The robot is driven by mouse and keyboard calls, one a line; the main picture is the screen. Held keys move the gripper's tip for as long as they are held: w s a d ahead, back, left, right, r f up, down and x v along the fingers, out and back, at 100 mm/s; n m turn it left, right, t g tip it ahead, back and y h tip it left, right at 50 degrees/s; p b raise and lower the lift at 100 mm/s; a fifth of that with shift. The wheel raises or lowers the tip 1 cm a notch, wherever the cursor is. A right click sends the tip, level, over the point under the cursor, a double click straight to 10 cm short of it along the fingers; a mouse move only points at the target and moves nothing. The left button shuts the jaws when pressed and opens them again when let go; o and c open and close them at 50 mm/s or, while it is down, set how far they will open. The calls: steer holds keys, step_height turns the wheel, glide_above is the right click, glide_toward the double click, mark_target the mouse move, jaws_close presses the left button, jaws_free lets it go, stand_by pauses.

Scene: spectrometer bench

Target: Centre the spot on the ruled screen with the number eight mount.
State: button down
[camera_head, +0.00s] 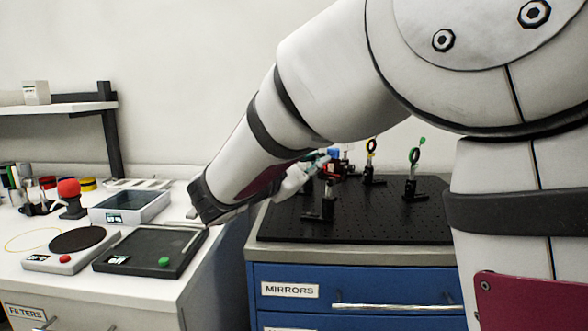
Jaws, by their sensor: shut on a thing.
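The black optical breadboard (395,225) stands on the blue cabinet and carries several mounts. My gripper (322,158) is small and partly hidden at the end of my folded arm, over the back left of the board. It is shut on part of a mount there, but the exact part is unclear. A dark post mount (328,190) stands just below it, and a red and black device (345,165) is just behind it. A yellow-ringed mount (370,160) and a green-ringed mount (413,170) stand farther right. No number eight, ruled screen or light spot can be made out.
The white bench (150,290) on the left holds a dark flat instrument (150,250), a round-topped plate (75,242), a glass-topped box (130,205) and a red ball on a stand (70,190). A wall shelf (60,108) is behind. The board's front right is clear.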

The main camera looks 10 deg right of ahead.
steer(key=shift+f, duration=0.1)
stand_by(0.4)
steer(key=c, duration=1.6)
jaws_free()
steer(key=shift+o, duration=0.2)
steer(key=shift+s, duration=0.1)
steer(key=v, duration=1.2)
